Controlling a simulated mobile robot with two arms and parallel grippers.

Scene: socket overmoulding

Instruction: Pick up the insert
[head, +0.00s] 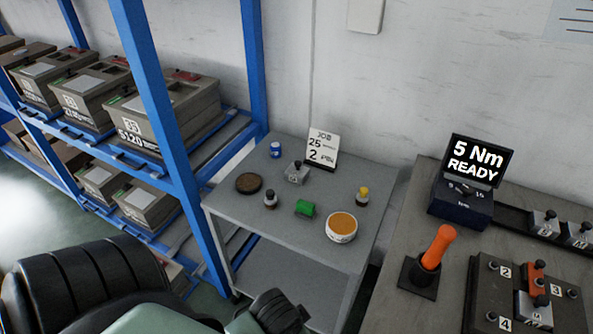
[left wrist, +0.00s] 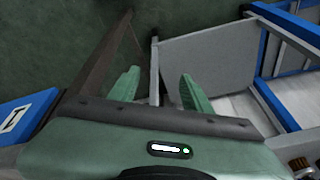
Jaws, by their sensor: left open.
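A small grey metal block with a dark knob on top, which looks like an insert (head: 296,172), stands upright on the grey cart (head: 235,196), in front of the job card (head: 322,149). The card reads "JOB", "25" and "2". The number on the block is too small to read surely. My left gripper (left wrist: 158,88) shows in the left wrist view with its two green fingers apart and nothing between them. No insert shows in that view. In the head view parts of my own arm fill the lower left, apart from the block. My right gripper is not in view.
Around the block stand a blue can (head: 276,150), brown disc (head: 249,183), dark bottle (head: 270,200), green piece (head: 305,208), yellow-capped bottle (head: 362,197) and orange-filled tub (head: 341,228). A blue rack (head: 145,75) is left. The right bench holds a screen (head: 478,161), orange-handled tool (head: 438,247) and more blocks (head: 545,223).

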